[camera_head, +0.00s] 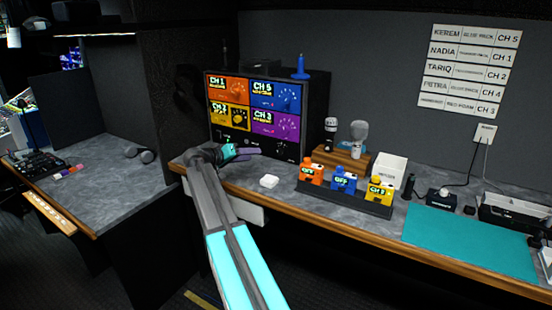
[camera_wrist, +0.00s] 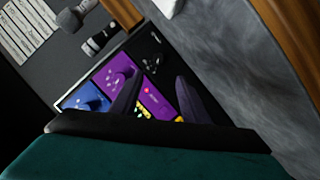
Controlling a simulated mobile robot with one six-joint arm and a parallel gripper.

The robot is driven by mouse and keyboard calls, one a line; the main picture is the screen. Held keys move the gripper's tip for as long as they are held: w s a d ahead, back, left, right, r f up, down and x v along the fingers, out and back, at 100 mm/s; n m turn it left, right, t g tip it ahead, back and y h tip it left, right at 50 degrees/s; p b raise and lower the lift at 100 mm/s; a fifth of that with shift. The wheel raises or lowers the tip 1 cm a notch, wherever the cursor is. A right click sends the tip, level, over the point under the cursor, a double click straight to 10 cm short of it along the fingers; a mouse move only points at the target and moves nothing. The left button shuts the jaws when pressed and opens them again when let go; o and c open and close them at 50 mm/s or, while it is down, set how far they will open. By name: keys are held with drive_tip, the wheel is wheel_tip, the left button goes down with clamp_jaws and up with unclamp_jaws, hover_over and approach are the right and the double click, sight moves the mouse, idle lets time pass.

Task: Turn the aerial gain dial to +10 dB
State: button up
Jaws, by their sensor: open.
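The receiver rack (camera_head: 207,108) stands on the desk with orange, blue, yellow and purple channel panels and a black strip along its bottom. A dark dial with pale marks (camera_head: 283,148), which looks like the aerial gain dial, is at the right of that strip. It also shows in the wrist view (camera_wrist: 152,65), beyond my fingertips; its setting is too small to read. My gripper (camera_head: 257,152) is in front of the lower part of the rack, left of the dial. In the wrist view my gripper (camera_wrist: 156,92) is open, its fingers apart with nothing between them.
A holder with orange, blue and yellow packs (camera_head: 343,181) and a wooden stand with microphones (camera_head: 331,134) are farther right. A blue aerial (camera_head: 300,68) stands on the rack.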

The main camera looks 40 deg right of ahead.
drive_tip(key=shift+s+d, duration=0.15)
drive_tip(key=shift+d, duration=0.05)
drive_tip(key=p, duration=0.2)
approach(279, 153)
drive_tip(key=x, duration=0.7)
drive_tip(key=shift+d, duration=0.25)
